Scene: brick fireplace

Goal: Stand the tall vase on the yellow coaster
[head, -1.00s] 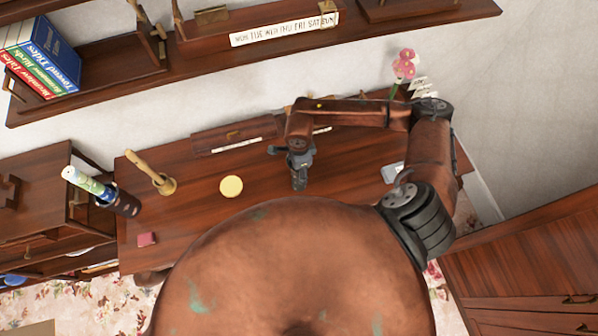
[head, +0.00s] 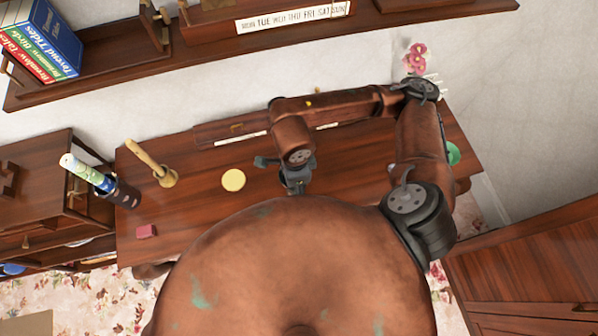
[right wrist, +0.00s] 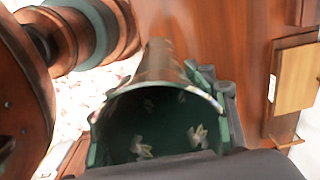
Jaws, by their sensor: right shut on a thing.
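The yellow coaster (head: 233,180) lies flat and bare on the desk, left of my right gripper in the head view. My right gripper (head: 297,184) points down over the desk, its lower part partly hidden by my own body. In the right wrist view my right gripper (right wrist: 160,118) is shut on the tall vase (right wrist: 150,128), a dark green, tube-like thing with pale flower marks and a glossy rim. The vase cannot be made out in the head view, and its base is not clearly seen. My left gripper is not in view.
A green round thing (head: 453,153) shows at the right. Desk around the coaster is clear.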

